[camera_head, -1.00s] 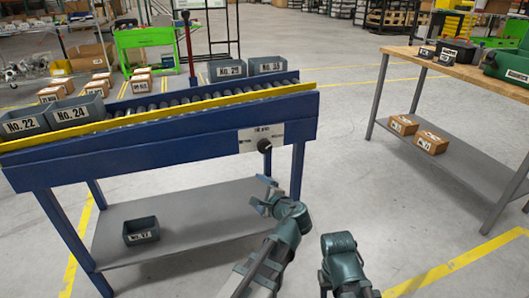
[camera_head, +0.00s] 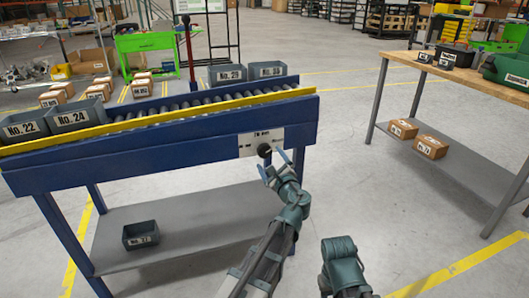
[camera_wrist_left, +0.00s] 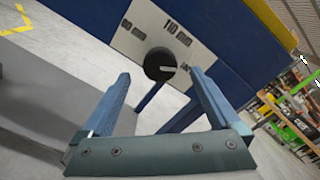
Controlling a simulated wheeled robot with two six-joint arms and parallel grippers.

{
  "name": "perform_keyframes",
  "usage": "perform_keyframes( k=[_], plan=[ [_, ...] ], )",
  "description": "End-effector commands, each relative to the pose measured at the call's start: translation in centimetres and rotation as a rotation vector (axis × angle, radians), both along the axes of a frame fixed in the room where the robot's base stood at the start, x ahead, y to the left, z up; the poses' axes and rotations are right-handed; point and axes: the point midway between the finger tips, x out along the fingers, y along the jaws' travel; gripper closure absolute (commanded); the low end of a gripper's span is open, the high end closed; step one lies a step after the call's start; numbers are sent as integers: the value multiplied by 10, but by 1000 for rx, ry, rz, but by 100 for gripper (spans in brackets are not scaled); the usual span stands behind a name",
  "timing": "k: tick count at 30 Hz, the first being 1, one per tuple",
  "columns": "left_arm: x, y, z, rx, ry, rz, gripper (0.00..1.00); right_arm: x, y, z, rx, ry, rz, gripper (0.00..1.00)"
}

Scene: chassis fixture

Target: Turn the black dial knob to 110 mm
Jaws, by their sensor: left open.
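The black dial knob (camera_head: 264,150) sits on a white scale plate (camera_head: 247,145) on the front of the blue conveyor. In the left wrist view the knob (camera_wrist_left: 160,64) is round with a white pointer mark directed right, away from the "110 mm" print (camera_wrist_left: 177,33). An "80 mm" print is at the plate's other side; a third print beside the pointer is partly hidden. My left gripper (camera_head: 271,160) is open, just in front of the knob. In the left wrist view its blue fingers stand on either side of the knob, with no visible contact.
The conveyor's yellow rail (camera_head: 160,117) runs above the plate, with grey bins (camera_head: 78,115) on top. A lower shelf (camera_head: 180,225) holds one bin (camera_head: 140,235). A wooden workbench (camera_head: 460,68) stands at right. The floor between is clear.

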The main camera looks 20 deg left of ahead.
Motion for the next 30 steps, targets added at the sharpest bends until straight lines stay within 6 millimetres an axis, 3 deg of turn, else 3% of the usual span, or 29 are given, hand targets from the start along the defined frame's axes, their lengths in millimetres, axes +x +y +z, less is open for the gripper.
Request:
perform_keyframes(
  k=[3, 9, 24, 30],
  plan=[
    [22, 13, 0, -1, 0, 2, 4, 0, 0, 0, 0, 0, 0, 50],
    [43, 28, 0, -1, -1, 1, 4, 0, 0, 0, 0, 0, 0, 50],
    [51, 35, 0, -1, -1, 0, 4, 0, 0, 0, 0, 0, 0, 50],
    [51, 35, 0, -1, -1, 0, 40, 0, 0, 0, 0, 0, 0, 50]
  ],
)
